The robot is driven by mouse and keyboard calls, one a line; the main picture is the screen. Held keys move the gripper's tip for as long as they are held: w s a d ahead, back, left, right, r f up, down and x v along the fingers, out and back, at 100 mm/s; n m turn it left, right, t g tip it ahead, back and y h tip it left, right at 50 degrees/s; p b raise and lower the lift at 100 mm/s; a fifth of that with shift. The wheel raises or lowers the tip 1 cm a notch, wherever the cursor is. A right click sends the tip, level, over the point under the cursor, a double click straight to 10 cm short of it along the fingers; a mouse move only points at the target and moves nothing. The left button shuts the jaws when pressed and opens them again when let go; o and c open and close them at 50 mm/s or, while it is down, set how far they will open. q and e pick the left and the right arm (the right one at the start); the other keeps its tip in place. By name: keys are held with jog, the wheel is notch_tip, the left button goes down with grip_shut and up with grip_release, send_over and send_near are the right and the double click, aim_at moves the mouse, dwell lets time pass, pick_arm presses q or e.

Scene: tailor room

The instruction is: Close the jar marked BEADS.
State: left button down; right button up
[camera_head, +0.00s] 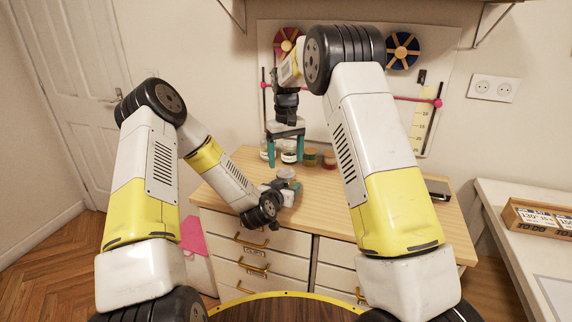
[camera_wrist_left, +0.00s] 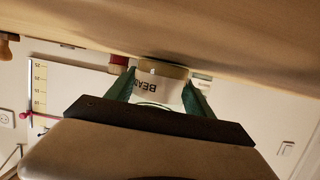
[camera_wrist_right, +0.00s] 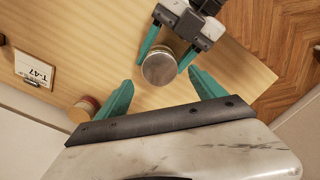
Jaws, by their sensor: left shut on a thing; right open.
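The jar marked BEADS (camera_head: 287,174) stands near the front of the wooden dresser top. Its white label reads upside down in the left wrist view (camera_wrist_left: 157,84), partly hidden. My left gripper (camera_head: 284,186) is shut around its side, one finger on each side. In the right wrist view the jar shows a round, flat grey top (camera_wrist_right: 160,68), which looks like a metal lid; I cannot tell how tightly it sits. My right gripper (camera_head: 286,162) is open and empty, pointing down above the jar. The jar's top lies between and just beyond its fingertips in the right wrist view.
A T-47 card (camera_wrist_right: 34,68) lies farther off. A pegboard panel stands against the wall behind.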

aim_at(286, 172)
jog(key=shift+c, duration=0.3)
jog(key=shift+r, duration=1.75)
jog(key=shift+f, duration=0.1)
jog(key=shift+f, duration=3.95)
jog(key=shift+c, duration=0.5)
jog(key=c, duration=1.4)
jog(key=o, duration=1.6)
jog(key=shift+o, duration=0.2)
